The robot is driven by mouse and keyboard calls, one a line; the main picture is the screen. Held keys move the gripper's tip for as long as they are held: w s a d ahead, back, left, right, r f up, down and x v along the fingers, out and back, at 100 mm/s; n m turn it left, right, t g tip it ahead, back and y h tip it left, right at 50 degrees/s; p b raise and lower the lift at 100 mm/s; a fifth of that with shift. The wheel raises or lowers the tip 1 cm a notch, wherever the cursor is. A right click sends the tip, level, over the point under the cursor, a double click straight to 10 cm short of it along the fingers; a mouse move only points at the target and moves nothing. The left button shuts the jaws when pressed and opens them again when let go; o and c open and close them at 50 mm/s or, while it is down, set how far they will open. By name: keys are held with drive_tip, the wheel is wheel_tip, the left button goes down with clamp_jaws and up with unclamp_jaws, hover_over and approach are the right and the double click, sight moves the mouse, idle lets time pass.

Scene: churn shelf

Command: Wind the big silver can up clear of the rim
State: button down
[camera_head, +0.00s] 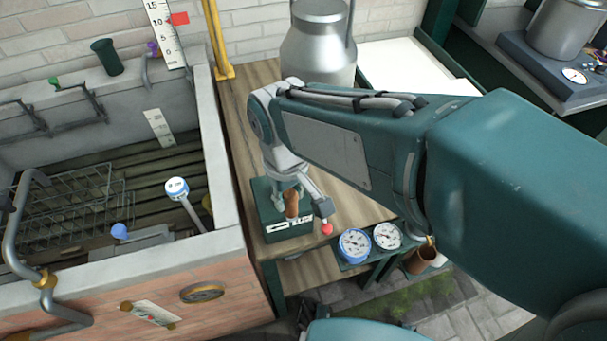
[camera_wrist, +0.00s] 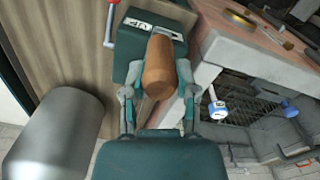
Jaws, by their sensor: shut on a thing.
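The big silver can (camera_head: 318,60) stands at the back of the wooden bench, partly hidden by my arm; it also fills the lower left of the wrist view (camera_wrist: 58,135). A dark green winch box (camera_head: 268,208) with a white arrow label sits at the bench's front left; the label in the wrist view appears to read "UP". Its brown wooden crank handle (camera_wrist: 157,66) is between the fingers of my gripper (camera_wrist: 159,92), one finger on each side. In the head view my gripper (camera_head: 291,196) is low at the box, shut on the handle (camera_head: 291,205).
A concrete trough with a pale rim (camera_head: 222,160) lies left of the bench, with a wire rack (camera_head: 70,195) inside. A red-knobbed lever (camera_head: 326,228) and two dials (camera_head: 355,245) are right of the box. A yellow post (camera_head: 218,40) rises at the trough's back corner.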

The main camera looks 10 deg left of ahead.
drive_tip(key=w+a, duration=0.2)
drive_tip(key=a, duration=0.9)
drive_tip(key=w+a, duration=0.2)
drive_tip(key=w, duration=0.3)
drive_tip(key=w+d, duration=0.9)
drive_tip(key=d, duration=0.1)
drive_tip(key=s+d, duration=0.2)
drive_tip(key=d, duration=0.1)
drive_tip(key=s+d, duration=0.1)
drive_tip(key=d, duration=0.1)
drive_tip(key=shift+c, duration=1.5)
unclamp_jaws()
drive_tip(key=shift+a, duration=0.1)
